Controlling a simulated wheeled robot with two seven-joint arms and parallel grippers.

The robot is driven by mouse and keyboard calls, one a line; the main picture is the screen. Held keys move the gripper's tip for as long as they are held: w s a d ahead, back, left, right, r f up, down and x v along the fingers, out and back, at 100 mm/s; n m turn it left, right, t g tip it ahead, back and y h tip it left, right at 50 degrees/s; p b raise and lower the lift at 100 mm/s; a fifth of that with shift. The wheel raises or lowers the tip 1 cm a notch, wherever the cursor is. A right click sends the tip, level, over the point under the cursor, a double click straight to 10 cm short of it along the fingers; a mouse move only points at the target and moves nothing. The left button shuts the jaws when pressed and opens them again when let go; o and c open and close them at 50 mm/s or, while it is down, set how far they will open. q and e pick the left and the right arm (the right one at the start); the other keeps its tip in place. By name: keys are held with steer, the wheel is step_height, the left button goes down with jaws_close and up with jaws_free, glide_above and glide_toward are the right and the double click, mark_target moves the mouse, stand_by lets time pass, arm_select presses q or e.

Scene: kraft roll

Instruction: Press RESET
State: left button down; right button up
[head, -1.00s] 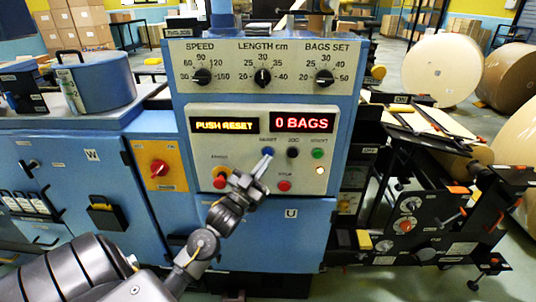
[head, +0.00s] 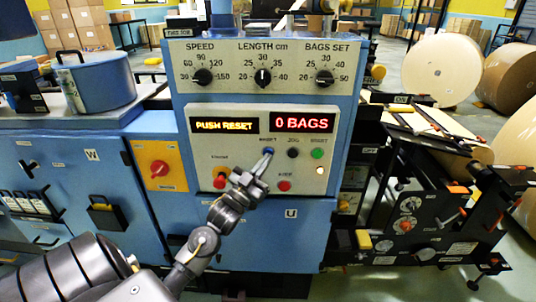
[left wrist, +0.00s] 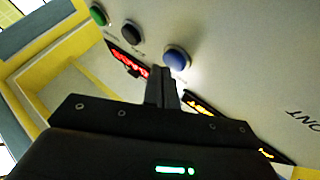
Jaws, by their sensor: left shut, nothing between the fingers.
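The blue RESET button (head: 269,150) is on the grey control panel, under the displays. In the left wrist view the button (left wrist: 177,57) stands out from the panel just beyond and right of the fingertips. My left gripper (head: 265,157) is shut and empty, its fingertips right at the button's lower edge in the head view. In the left wrist view the shut fingers (left wrist: 162,72) point at the panel; I cannot tell if they touch the button. The yellow display (head: 224,125) reads PUSH RESET. My right gripper is not in view.
Right of RESET are a black button (head: 293,153) and a green button (head: 317,153). A red button (head: 284,186) sits below, and another red one (head: 220,181) is at the left. The red display (head: 303,122) reads 0 BAGS. Three knobs line the upper panel.

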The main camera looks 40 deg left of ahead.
arm_select(q)
steer(key=shift+w+a, duration=0.3)
stand_by(0.5)
stand_by(0.4)
steer(key=shift+s+d+p, duration=0.35)
steer(key=shift+s+d, duration=0.2)
steer(key=shift+s, duration=0.1)
steer(key=shift+s+d+p, duration=0.4)
steer(key=shift+s+d, duration=0.35)
steer(key=shift+s, duration=0.25)
steer(key=shift+s+d+p, duration=0.4)
steer(key=shift+s+d, duration=0.35)
steer(key=shift+s, duration=0.25)
